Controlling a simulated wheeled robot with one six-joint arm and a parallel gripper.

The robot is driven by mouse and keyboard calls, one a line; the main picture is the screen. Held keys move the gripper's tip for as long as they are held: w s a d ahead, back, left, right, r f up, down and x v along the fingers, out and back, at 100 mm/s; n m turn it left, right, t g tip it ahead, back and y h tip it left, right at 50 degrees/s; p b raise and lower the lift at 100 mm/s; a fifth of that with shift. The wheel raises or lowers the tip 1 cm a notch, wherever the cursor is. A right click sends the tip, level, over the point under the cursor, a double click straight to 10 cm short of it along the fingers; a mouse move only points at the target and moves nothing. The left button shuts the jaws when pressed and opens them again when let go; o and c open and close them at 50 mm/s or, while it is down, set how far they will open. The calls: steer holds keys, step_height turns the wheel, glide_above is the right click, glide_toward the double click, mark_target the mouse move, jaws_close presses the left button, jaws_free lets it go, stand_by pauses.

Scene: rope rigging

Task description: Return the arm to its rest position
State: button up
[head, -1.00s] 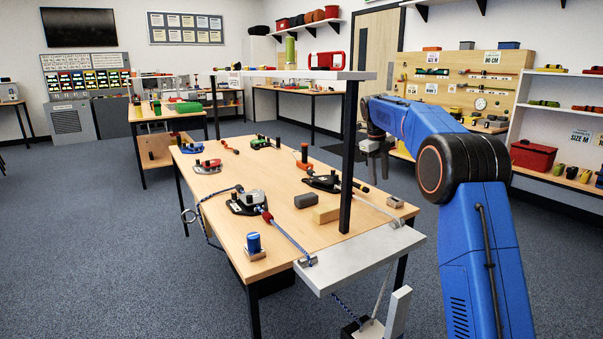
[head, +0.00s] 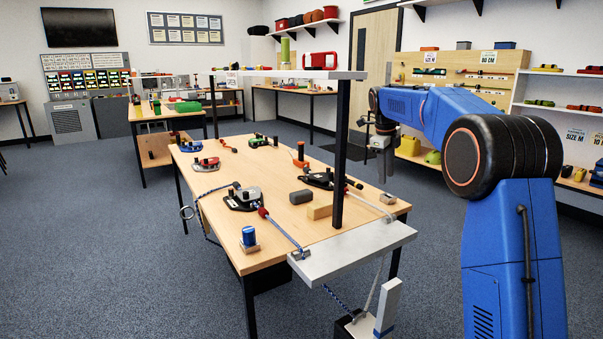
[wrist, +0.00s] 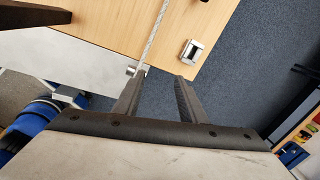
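My blue arm is raised at the right of the head view, with its elbow bent. My gripper (head: 383,165) hangs from its end, pointing down, just off the right side of the wooden work table (head: 270,178). In the wrist view my gripper (wrist: 161,76) has its two fingers apart with nothing between them. The table's edge and the floor show beyond the fingertips. A pale rope (wrist: 153,35) runs across the table to a metal fitting by the left fingertip; I cannot tell whether they touch.
A black post (head: 340,155) and an overhead shelf (head: 300,74) stand left of my gripper. A blue rope (head: 283,232) runs to the grey front plate (head: 350,250). A small metal block (wrist: 191,52) lies near the table edge. The floor at right is clear.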

steer(key=s+r+n+t, duration=0.25)
steer(key=s+n, duration=1.05)
steer(key=s, duration=1.6)
steer(key=s+f+n, duration=0.6)
steer(key=s+f, duration=0.2)
steer(key=s, duration=0.5)
steer(key=s+f+n+y, duration=0.1)
steer(key=s+f+n, duration=0.6)
steer(key=s, duration=0.7)
steer(key=shift+f+t+y, duration=0.3)
steer(key=shift+f+t, duration=0.05)
steer(key=shift+s, duration=0.1)
